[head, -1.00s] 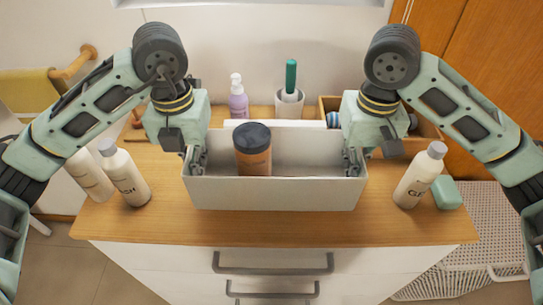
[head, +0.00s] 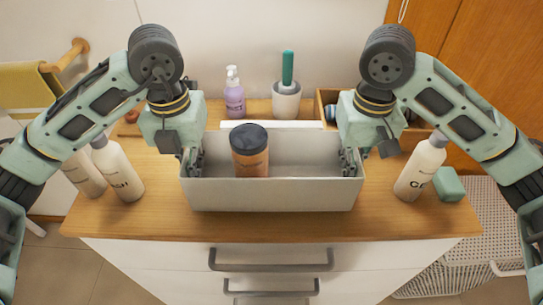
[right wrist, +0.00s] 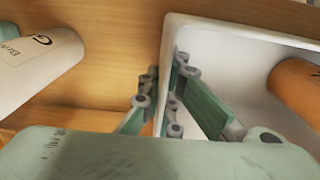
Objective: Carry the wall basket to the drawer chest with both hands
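The wall basket (head: 270,194) is a pale grey open box. It is over the wooden top of the drawer chest (head: 270,228); I cannot tell whether its bottom touches the wood. A brown jar with a dark lid (head: 250,155) stands inside it and shows as an orange-brown shape in the right wrist view (right wrist: 298,88). My left gripper (head: 194,163) is shut on the basket's left end wall. My right gripper (head: 349,162) is shut on the right end wall; in the right wrist view its fingers (right wrist: 165,85) sit on either side of the wall.
White bottles stand left (head: 118,168) and right (head: 420,168) of the basket, with a green block (head: 448,184) at the right edge. Bare wood lies in front.

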